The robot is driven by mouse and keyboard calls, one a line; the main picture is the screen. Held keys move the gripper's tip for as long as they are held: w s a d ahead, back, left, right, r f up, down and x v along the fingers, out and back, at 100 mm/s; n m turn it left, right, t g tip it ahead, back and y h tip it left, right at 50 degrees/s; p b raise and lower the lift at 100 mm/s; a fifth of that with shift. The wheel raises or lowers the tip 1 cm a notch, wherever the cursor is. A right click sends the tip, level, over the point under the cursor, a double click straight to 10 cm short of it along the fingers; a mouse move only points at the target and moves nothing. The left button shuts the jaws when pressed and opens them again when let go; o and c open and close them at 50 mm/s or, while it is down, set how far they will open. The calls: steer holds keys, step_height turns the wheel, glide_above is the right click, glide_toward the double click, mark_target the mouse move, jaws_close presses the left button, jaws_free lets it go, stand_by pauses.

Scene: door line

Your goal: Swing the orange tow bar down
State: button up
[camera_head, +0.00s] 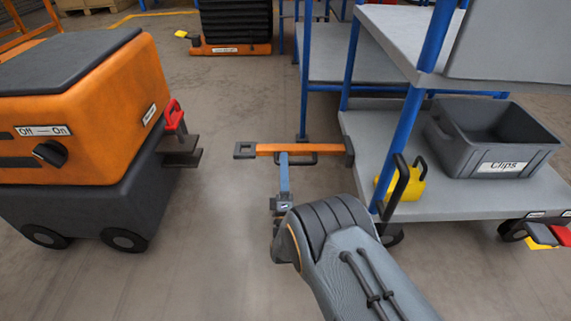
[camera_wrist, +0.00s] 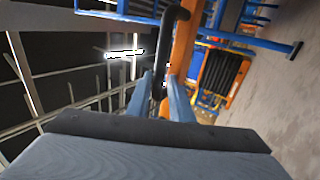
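The orange tow bar (camera_head: 275,149) sticks out level to the left from the blue-framed cart, with a grey square eye at its free end. It also shows in the wrist view (camera_wrist: 182,50), close ahead. A black handle (camera_wrist: 178,22) is fixed along the bar's side. My gripper (camera_head: 284,158) reaches to the bar near its middle, at the handle. In the wrist view the two blue-grey fingers (camera_wrist: 160,90) stand on either side of the handle with little or no gap, and look shut on it. The exact contact is hard to see.
The blue-framed cart (camera_head: 405,125) carries a grey "Clips" bin (camera_head: 455,160) and a yellow item (camera_head: 418,186). An orange tug (camera_head: 90,100) with a red lever (camera_head: 174,115) and a hitch (camera_head: 180,155) stands left. Bare floor lies between them. A black-and-orange unit (camera_head: 235,48) stands behind.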

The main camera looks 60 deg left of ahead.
steer(key=shift+w+d, duration=0.1)
steer(key=shift+w, duration=0.05)
steer(key=p+v, duration=0.3)
steer(key=v, duration=0.4)
steer(key=shift+d+f, duration=0.2)
stand_by(0.5)
